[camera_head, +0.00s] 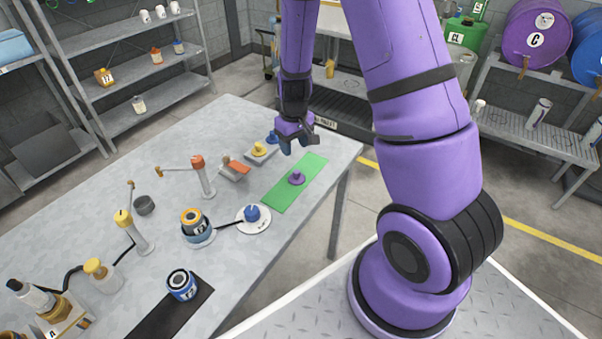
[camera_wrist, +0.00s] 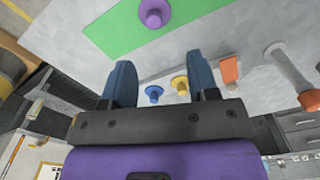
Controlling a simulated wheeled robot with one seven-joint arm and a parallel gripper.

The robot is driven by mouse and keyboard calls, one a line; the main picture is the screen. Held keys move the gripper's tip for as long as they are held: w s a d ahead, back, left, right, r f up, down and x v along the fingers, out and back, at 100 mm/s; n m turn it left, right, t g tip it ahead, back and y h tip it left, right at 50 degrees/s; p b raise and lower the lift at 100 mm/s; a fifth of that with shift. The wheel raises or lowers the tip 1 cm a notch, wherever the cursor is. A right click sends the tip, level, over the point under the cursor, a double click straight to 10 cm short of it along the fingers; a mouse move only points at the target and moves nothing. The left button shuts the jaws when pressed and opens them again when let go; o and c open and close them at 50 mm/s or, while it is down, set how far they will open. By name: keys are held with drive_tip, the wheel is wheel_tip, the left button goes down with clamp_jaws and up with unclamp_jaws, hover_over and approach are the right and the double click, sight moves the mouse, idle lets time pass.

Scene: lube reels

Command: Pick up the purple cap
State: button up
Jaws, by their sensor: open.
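The purple cap (camera_head: 297,177) sits on a green mat (camera_head: 281,196) near the right end of the grey table. In the wrist view the purple cap (camera_wrist: 154,13) is at the top, on the green mat (camera_wrist: 107,34), beyond my fingertips. My gripper (camera_head: 295,145) hangs above the table, behind the purple cap in the head view. In the wrist view my gripper (camera_wrist: 163,80) has its two blue fingers spread apart with nothing between them at the tips. The cap stands clear of the fingers.
A yellow cap (camera_head: 259,149) and a blue cap (camera_head: 272,137) stand near my gripper. An orange-topped block (camera_head: 236,168) lies left of the mat. Another blue cap (camera_head: 251,213) sits on a white disc. An orange-topped post (camera_head: 203,176) stands further left.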

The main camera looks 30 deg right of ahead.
sight(297, 171)
drive_tip(key=shift+d+f, duration=0.3)
drive_tip(key=shift+f, duration=0.5)
drive_tip(key=shift+w+d+f, duration=0.1)
drive_tip(key=shift+w+f, duration=0.05)
drive_tip(key=shift+f, duration=2.45)
drive_tip(key=shift+w+d+f, duration=0.1)
drive_tip(key=shift+f, duration=2.5)
drive_tip(key=shift+c, duration=0.5)
drive_tip(key=c, duration=0.9)
